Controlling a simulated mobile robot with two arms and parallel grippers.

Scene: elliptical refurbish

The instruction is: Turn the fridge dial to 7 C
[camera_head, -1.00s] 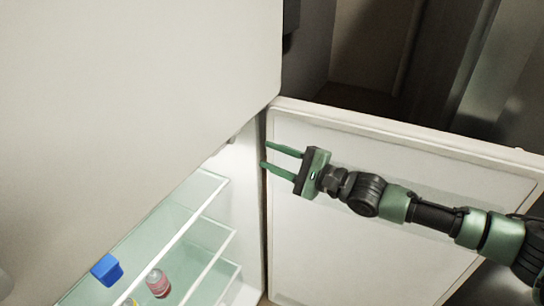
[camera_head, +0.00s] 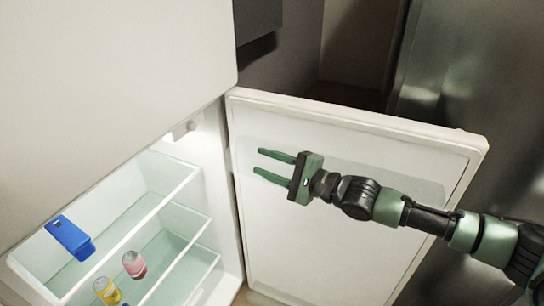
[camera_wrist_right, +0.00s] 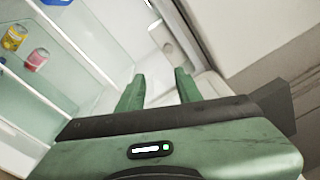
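The fridge dial appears to be the small grey knob (camera_head: 187,128) near the lit top of the fridge interior, at the upper right of the compartment. In the right wrist view a pale round knob (camera_wrist_right: 160,34) shows just beyond the fingertips; its markings cannot be read. My right gripper (camera_head: 258,161) is open and empty, in front of the open fridge door and to the right of the dial. In the right wrist view its fingers (camera_wrist_right: 160,75) are apart with nothing between them. My left gripper is not in view.
The open fridge door (camera_head: 330,110) stands behind my right arm. Glass shelves (camera_head: 130,215) hold a blue item (camera_head: 70,238), a pink can (camera_head: 134,264) and a yellow can (camera_head: 107,290). The large white upper panel (camera_head: 110,60) overhangs the compartment.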

